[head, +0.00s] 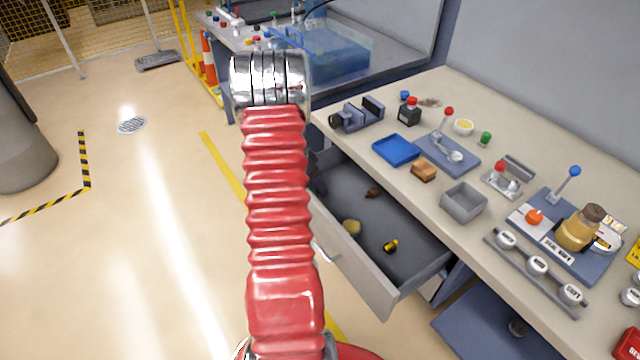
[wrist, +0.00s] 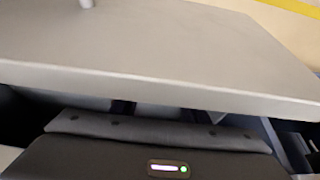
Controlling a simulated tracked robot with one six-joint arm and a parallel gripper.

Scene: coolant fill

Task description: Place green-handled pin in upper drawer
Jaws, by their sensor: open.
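A small green-topped piece (head: 485,139) stands on the bench top, right of the blue-grey lever plate. It may be the green-handled pin; its shaft cannot be made out. The upper drawer (head: 408,282) is pulled out below the bench top. It holds a yellow-and-black piece, a yellowish round piece and a small reddish-brown piece. My red arm crosses the head view left of the drawer, and its jaws are hidden there. In the wrist view the dark body of my gripper (wrist: 160,150) fills the bottom beside a pale grey panel. Its fingertips cannot be made out, and nothing shows held.
The bench top carries a blue tray (head: 396,150), a grey open box (head: 464,202), a brown block (head: 424,170), a vise (head: 357,114) and an amber bottle (head: 579,230). A blue lower surface (head: 480,335) lies below.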

